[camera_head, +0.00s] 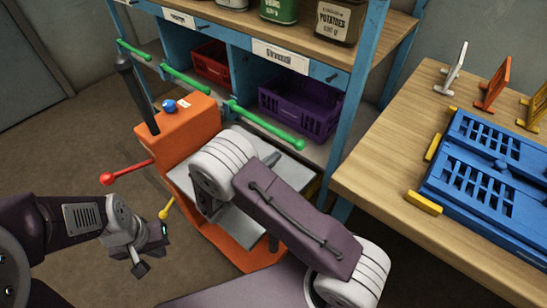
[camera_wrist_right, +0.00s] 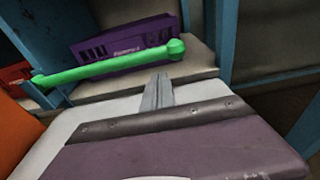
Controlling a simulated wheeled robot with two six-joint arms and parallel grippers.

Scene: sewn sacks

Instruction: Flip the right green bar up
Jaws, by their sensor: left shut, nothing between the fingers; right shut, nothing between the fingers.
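The right green bar (camera_head: 265,125) lies across the front of the shelf bay with the purple crate (camera_head: 297,108), sloping down to the right in the picture, with a round knob at its right end. In the right wrist view the bar (camera_wrist_right: 110,66) crosses in front of the purple crate. My right gripper (camera_wrist_right: 160,85) is shut and empty, its fingertips just below the bar near the knob end; I cannot tell whether they touch. My left gripper (camera_head: 150,255) is shut and empty, low at the left.
An orange machine (camera_head: 185,125) with a red lever (camera_head: 127,172) stands below the shelf, close to my right arm. Two other green bars (camera_head: 185,82) (camera_head: 133,50) are further left. A wooden table (camera_head: 375,165) with a blue folded crate (camera_head: 485,180) is at the right.

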